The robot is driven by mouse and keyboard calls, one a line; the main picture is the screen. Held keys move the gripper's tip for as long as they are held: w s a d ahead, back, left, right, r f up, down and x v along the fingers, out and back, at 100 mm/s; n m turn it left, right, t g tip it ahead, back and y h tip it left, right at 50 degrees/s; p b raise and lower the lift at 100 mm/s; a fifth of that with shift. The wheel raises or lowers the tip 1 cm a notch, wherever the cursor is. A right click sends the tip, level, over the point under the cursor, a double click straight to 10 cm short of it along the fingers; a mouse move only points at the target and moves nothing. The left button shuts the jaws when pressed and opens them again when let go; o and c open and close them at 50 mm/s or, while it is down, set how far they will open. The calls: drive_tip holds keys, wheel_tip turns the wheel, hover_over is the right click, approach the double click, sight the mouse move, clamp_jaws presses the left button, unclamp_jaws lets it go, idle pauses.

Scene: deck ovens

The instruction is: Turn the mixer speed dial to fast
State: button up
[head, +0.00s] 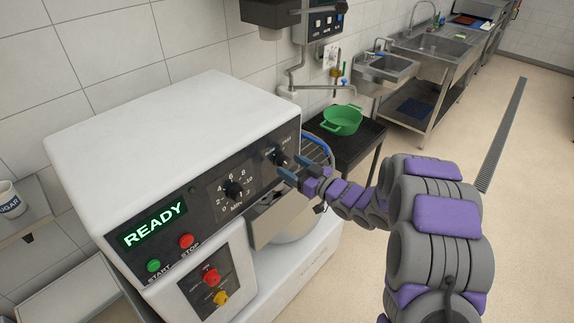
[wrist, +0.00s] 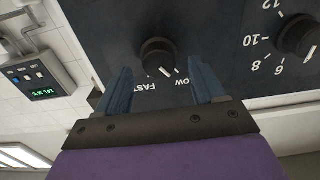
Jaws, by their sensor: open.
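The mixer speed dial (head: 279,156) is a round black knob on the dark panel of the white mixer (head: 170,130), at the panel's right end. In the wrist view the dial (wrist: 158,55) has a white pointer line at its lower edge, towards the printed words FAST and SLOW, the latter partly hidden by a finger. I cannot tell for sure which word it is set to. My gripper (head: 287,170) is open in front of the panel. In the wrist view its two blue-grey fingers (wrist: 161,80) stand apart, one on each side below the dial. No contact shows.
A black minute timer knob (head: 234,189) sits left of the speed dial and also shows in the wrist view (wrist: 300,37). A green READY display (head: 153,225), a green start button (head: 153,266) and a red stop button (head: 186,241) lie further left. A green pot (head: 342,121) stands behind.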

drive_tip(key=shift+w+a+f, duration=0.1)
drive_tip(key=shift+w+a, duration=0.3)
drive_tip(key=shift+a, duration=0.2)
drive_tip(key=shift+w+a, duration=0.3)
drive_tip(key=shift+w, duration=0.15)
drive_tip(key=c, duration=1)
drive_tip(key=shift+c, duration=0.2)
